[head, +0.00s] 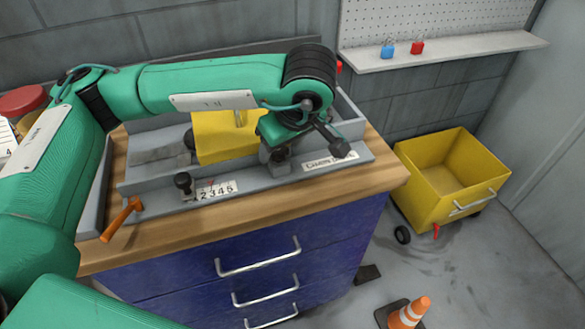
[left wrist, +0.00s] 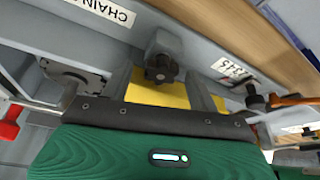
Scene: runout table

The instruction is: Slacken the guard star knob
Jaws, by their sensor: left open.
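The dark star knob (left wrist: 161,68) sits on a grey block of the machine, in front of the yellow guard (left wrist: 150,95) in the left wrist view. My left gripper (left wrist: 160,82) is open, with one grey finger on each side of the knob in that view; I cannot tell whether they touch it. In the head view the left gripper (head: 274,160) points down at the front rail beside the yellow guard (head: 222,137), and the wrist hides part of the guard. My right gripper is not in view.
Another black knob (head: 183,181) stands on the rail by a number scale (head: 215,190). An orange-handled lever (head: 121,219) juts over the bench's front left. A yellow bin (head: 452,175) and a traffic cone (head: 409,312) stand on the floor.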

